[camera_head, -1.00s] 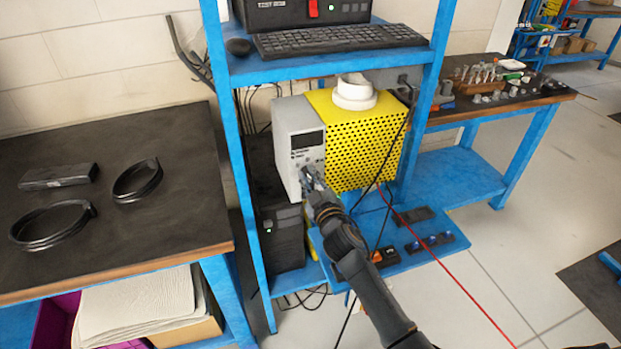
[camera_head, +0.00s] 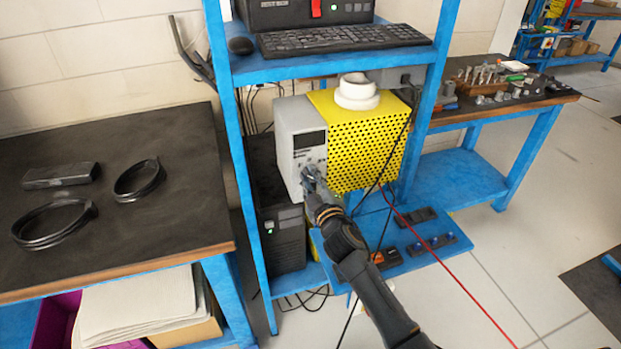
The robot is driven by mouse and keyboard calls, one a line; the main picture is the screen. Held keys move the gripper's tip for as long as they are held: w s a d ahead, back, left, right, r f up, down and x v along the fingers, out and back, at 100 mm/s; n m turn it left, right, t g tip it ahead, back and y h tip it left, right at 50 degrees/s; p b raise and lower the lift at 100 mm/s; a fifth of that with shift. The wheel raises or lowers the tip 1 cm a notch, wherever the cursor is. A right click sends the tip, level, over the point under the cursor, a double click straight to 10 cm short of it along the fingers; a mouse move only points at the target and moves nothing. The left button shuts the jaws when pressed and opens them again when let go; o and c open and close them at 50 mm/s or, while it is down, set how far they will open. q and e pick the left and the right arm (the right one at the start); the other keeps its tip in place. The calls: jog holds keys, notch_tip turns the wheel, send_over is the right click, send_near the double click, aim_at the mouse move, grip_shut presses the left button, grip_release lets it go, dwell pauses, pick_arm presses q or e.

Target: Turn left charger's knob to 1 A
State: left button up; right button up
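One charger (camera_head: 290,140) is in view, a grey-white box with a dark display on its front panel, standing on the blue shelf unit beside a yellow perforated box. My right gripper (camera_head: 310,177) is at the lower part of the charger's front panel, where the knobs sit. The gripper covers that part, so I cannot see the knob, its setting, or whether the fingers touch it. The fingers are too small and overlapped to tell open from shut. My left gripper is not in view.
The yellow perforated box (camera_head: 362,140) carries a white round piece (camera_head: 357,92). Blue shelf posts (camera_head: 238,170) flank the charger. Dark and red cables (camera_head: 440,257) hang close to my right arm. A lower blue shelf holds small dark modules (camera_head: 432,243). A dark-topped table (camera_head: 110,220) stands left.

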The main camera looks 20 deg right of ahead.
jog(key=shift+o, duration=0.9)
jog(key=shift+w, duration=0.1)
jog(key=shift+f, duration=0.1)
jog(key=s, duration=1.2)
jog(key=shift+d, duration=0.2)
